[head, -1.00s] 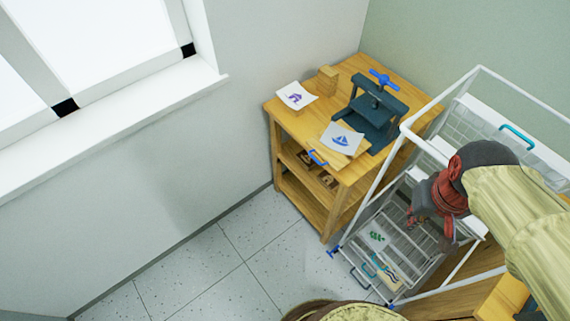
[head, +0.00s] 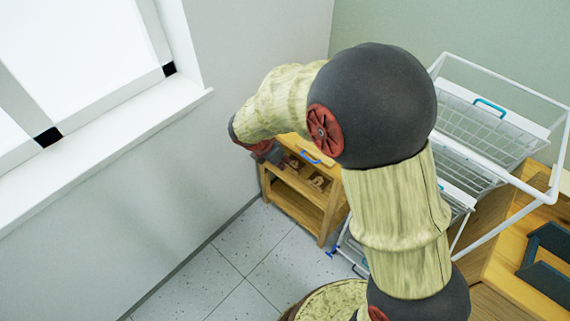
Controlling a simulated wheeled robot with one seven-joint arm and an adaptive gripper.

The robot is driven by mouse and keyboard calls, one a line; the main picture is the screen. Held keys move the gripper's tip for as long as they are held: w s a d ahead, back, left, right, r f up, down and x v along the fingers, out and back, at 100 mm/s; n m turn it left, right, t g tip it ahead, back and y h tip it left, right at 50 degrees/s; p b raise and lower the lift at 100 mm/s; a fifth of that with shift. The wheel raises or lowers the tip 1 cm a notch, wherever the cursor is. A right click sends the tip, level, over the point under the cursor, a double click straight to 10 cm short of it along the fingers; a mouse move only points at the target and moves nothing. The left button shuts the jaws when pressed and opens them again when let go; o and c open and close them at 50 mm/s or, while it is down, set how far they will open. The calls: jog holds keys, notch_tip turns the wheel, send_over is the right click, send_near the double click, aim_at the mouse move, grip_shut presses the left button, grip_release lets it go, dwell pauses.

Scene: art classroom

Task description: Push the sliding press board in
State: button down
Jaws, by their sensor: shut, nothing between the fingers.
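The sliding press board (head: 322,163) shows only as a small strip of its front edge at the wooden bench. Its blue handle (head: 311,157) is in view beside my arm. The rest of the board, the print on it and the press itself are hidden behind my arm. My gripper (head: 274,156) is at the bench's front left corner, to the left of the blue handle and apart from it in the picture. It is small and partly blurred, and it looks shut and empty.
The wooden bench (head: 295,204) has open shelves with small wooden pieces (head: 318,181). A white wire-rack frame (head: 492,73) with a blue-handled basket stands to the right. A wooden table with a dark press part (head: 548,258) is lower right. The tiled floor (head: 258,236) in front is clear.

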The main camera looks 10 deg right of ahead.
jog(key=w+d+f+b, duration=0.4)
jog(key=d+f+b, duration=0.1)
jog(key=d+f, duration=0.2)
jog(key=shift+w+f+n, duration=0.35)
jog(key=shift+f+n, duration=0.05)
jog(key=shift+f, duration=0.25)
jog(key=shift+d, duration=0.1)
jog(key=w+d+p, duration=0.3)
jog(key=d, duration=0.1)
jog(key=w+d+p, duration=0.3)
jog(key=d, duration=0.1)
jog(key=w+d+p, duration=0.3)
jog(key=d, duration=0.2)
jog(key=shift+w+p, duration=0.35)
jog(key=shift+p, duration=0.05)
jog(key=shift+d+r, duration=0.1)
